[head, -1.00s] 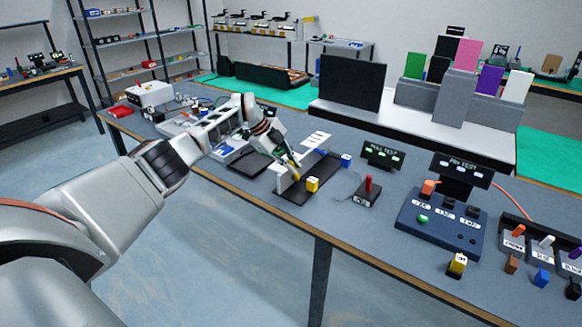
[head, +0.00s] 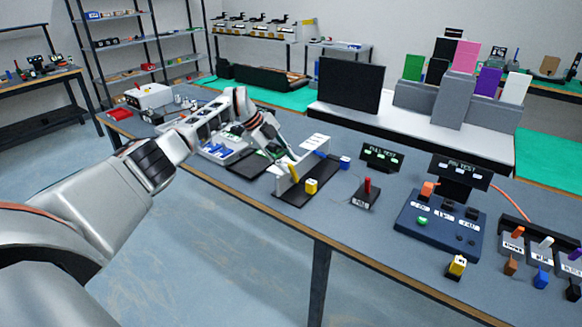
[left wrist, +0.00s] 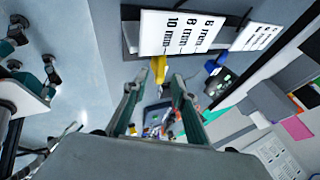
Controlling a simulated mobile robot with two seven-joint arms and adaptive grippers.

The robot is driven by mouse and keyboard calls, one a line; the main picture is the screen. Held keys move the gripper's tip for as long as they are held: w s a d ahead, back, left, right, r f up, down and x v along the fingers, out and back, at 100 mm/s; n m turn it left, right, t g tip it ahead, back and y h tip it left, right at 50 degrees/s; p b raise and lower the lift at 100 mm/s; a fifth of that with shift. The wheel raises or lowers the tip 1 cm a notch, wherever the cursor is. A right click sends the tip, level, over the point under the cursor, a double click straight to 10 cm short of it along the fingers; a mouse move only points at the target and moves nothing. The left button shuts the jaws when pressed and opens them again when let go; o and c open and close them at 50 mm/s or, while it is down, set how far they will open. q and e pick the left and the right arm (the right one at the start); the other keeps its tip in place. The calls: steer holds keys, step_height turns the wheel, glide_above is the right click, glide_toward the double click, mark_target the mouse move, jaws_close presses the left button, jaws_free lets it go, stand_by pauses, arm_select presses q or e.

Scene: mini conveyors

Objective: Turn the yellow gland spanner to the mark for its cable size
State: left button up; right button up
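The yellow gland spanner (head: 294,172) shows small beside the white upright plate on a black base (head: 292,194). In the left wrist view it is a short yellow bar (left wrist: 158,70), just past my fingertips, next to a white card (left wrist: 180,33) marked 6 mm, 8 mm and 10 mm. The bar lies nearest the 10 mm line; I cannot tell whether it is exactly on it. My left gripper (left wrist: 155,88) is open, with its fingers apart and nothing between them. In the head view it is (head: 284,153) just behind and above the spanner. My right gripper is out of view.
A yellow block (head: 311,186) sits on the black base, with a blue block (head: 345,162) behind it. To the right stand a red-handled box (head: 367,193), a blue test panel (head: 440,222) and another yellow block (head: 457,264). The front table edge is mostly clear.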

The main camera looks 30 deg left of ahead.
arm_select(q)
steer(key=v, duration=0.9)
